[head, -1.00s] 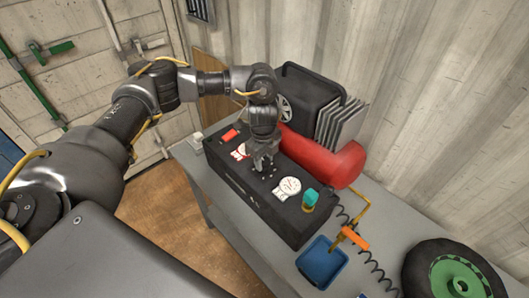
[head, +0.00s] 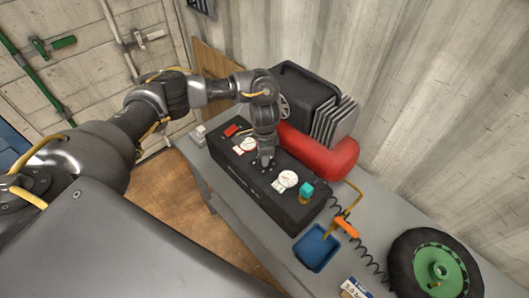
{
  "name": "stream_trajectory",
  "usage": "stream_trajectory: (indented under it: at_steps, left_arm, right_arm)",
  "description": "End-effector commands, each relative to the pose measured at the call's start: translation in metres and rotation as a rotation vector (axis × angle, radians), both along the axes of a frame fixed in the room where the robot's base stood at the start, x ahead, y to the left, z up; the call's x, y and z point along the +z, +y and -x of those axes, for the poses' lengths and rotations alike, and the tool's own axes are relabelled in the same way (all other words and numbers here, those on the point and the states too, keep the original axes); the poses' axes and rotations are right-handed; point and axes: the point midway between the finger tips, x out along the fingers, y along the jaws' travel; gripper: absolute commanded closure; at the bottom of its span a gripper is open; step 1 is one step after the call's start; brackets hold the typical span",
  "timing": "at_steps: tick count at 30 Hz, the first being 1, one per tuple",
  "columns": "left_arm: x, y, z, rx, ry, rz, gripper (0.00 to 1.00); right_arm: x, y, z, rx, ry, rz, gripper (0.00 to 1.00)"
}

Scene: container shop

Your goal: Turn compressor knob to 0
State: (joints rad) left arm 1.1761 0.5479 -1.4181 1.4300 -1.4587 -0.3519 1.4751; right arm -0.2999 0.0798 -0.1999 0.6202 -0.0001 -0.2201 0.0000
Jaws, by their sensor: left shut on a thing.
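The compressor's black control box (head: 232,172) lies on the grey workbench, with two white dial gauges, the nearer one (head: 285,181) and the farther one (head: 244,146), on its top. A red switch (head: 231,130) sits at its far end and a teal knob (head: 306,189) on a brass fitting at its near end. My left gripper (head: 266,165) points down at the panel between the two gauges. It is shut on the compressor knob there, which its fingers mostly hide; the knob's setting cannot be read. My right gripper is not in view.
The red tank (head: 325,155) and black finned motor (head: 300,90) stand behind the box. A blue tray (head: 317,247), an orange-handled air tool (head: 346,227) with coiled hose and a green-rimmed wheel (head: 435,267) lie to the right. The bench's front strip is clear.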

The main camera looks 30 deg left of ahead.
Motion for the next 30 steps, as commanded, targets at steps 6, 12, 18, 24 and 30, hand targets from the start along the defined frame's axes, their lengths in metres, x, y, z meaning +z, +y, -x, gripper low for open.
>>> stream_trajectory:
  at_steps: [6, 12, 18, 24, 30]
  left_arm:
    - [0.0004, 0.0014, -0.0007, 0.095, -0.002, -0.003, 0.85]
    - [0.0003, 0.0015, -0.0006, 0.136, -0.001, -0.003, 0.85]
    - [0.0002, 0.0015, -0.0005, 0.146, -0.001, -0.003, 0.85]
    - [0.0002, 0.0014, -0.0004, 0.146, -0.001, -0.003, 0.85]
    - [0.0002, 0.0010, -0.0004, 0.145, -0.001, -0.003, 0.44]
  right_arm:
    - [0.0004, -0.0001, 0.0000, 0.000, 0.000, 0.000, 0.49]
    - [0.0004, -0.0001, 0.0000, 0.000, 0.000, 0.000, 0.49]
    - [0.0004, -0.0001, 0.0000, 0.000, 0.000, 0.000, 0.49]
    - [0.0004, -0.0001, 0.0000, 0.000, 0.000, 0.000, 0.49]
    - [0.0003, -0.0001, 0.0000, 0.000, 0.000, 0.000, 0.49]
